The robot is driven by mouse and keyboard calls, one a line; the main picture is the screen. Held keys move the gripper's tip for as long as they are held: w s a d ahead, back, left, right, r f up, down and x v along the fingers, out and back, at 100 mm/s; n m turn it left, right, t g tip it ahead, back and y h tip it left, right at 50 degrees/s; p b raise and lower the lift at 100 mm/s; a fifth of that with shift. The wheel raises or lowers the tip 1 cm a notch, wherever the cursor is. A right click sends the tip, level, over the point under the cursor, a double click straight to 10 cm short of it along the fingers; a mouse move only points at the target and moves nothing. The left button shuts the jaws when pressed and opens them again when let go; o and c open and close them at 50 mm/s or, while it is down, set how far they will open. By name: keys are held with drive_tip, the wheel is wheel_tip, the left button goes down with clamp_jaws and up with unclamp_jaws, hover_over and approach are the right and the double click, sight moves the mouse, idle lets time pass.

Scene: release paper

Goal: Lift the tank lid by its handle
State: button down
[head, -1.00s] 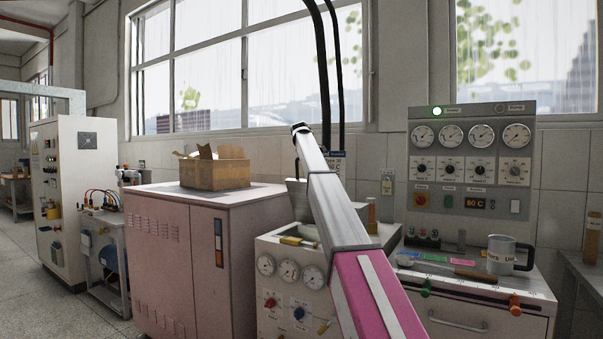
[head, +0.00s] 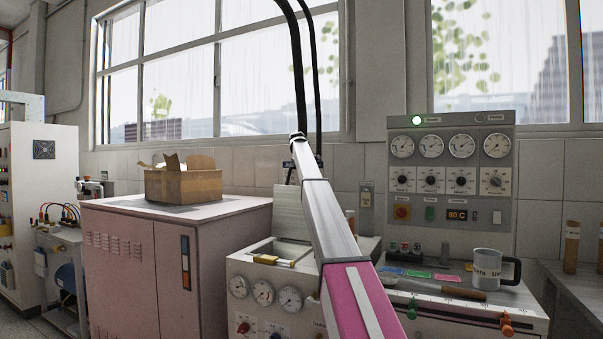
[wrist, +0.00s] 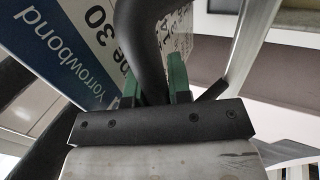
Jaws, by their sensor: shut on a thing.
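The tank (head: 238,268) is a white unit with gauges on its front, and its top opening shows. A pale grey panel, which looks like the tank lid (head: 289,212), stands steeply tilted at the back of the opening, partly behind my arm. My gripper (head: 291,170) is at the top edge of this panel, small and dark in the head view. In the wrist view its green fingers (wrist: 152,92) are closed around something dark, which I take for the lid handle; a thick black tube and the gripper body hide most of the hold.
Black hoses (head: 297,60) hang close to my gripper. A blue and white sign (wrist: 75,50) is close by in the wrist view. A pink cabinet with a cardboard box (head: 183,185) stands left. A mug (head: 487,267) and gauge panel (head: 450,160) are right.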

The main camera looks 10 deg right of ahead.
drive_tip(key=shift+f, duration=0.3)
drive_tip(key=c, duration=1.1)
unclamp_jaws()
drive_tip(key=shift+o, duration=0.2)
drive_tip(key=shift+r, duration=0.2)
drive_tip(key=v, duration=1)
drive_tip(key=shift+r, duration=0.2)
drive_tip(key=shift+s+a, duration=0.1)
